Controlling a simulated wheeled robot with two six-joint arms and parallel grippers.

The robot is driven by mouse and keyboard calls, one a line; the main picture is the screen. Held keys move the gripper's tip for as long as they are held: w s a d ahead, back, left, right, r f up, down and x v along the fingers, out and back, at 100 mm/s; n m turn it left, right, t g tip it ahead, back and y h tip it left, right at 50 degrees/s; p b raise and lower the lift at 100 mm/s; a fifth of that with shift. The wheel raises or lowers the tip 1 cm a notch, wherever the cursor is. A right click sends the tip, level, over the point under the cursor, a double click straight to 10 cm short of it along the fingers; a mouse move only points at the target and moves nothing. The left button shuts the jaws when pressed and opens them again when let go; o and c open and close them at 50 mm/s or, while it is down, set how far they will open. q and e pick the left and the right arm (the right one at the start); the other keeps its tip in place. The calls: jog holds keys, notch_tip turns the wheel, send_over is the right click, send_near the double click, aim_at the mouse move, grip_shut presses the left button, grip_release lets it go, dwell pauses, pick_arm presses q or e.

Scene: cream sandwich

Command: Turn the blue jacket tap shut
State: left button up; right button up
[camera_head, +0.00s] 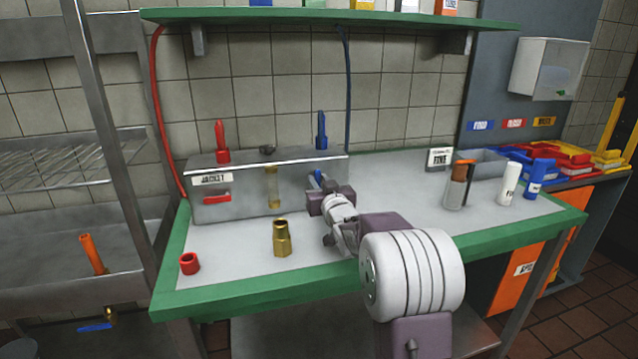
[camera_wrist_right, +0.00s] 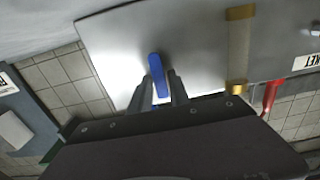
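The grey box labelled JACKET (camera_head: 240,208) stands on the bench against the tiled wall. A red tap handle (camera_head: 217,196) shows on its front left. The blue tap handle (camera_head: 317,178) is on its right part, mostly hidden by my right gripper (camera_head: 322,196). In the right wrist view, the blue handle (camera_wrist_right: 158,72) lies between the two fingertips of that gripper (camera_wrist_right: 161,86). Its upper end sticks out past them. Whether the fingers press on it is unclear. My left gripper is not in view.
A brass fitting (camera_head: 282,240) and a red cap (camera_head: 189,263) stand in front of the box. A sight tube (camera_head: 272,188) is on its face. White (camera_head: 508,184) and blue (camera_head: 538,180) bottles stand at the right. A green shelf (camera_head: 330,17) hangs above.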

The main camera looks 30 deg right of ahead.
grip_shut()
jog(key=shift+f, duration=0.1)
jog(key=shift+d+n+b, duration=0.15)
jog(key=shift+n+b, duration=0.55)
jog(key=shift+n, duration=0.4)
jog(key=shift+s+d+r+n+b, duration=0.1)
jog(key=shift+d+r+n+b, duration=0.2)
jog(key=shift+n+b, duration=1.65)
jog(key=shift+s+d+r+n+b, duration=0.2)
jog(key=shift+n+b, duration=0.3)
jog(key=shift+n, duration=2.8)
jog(key=shift+w+d+r+n+b, duration=0.1)
jog(key=shift+d+r+n+b, duration=0.2)
jog(key=shift+n+b, duration=1.65)
jog(key=shift+a+n+p, duration=0.1)
jog(key=shift+n+p, duration=0.6)
jog(key=shift+n, duration=0.1)
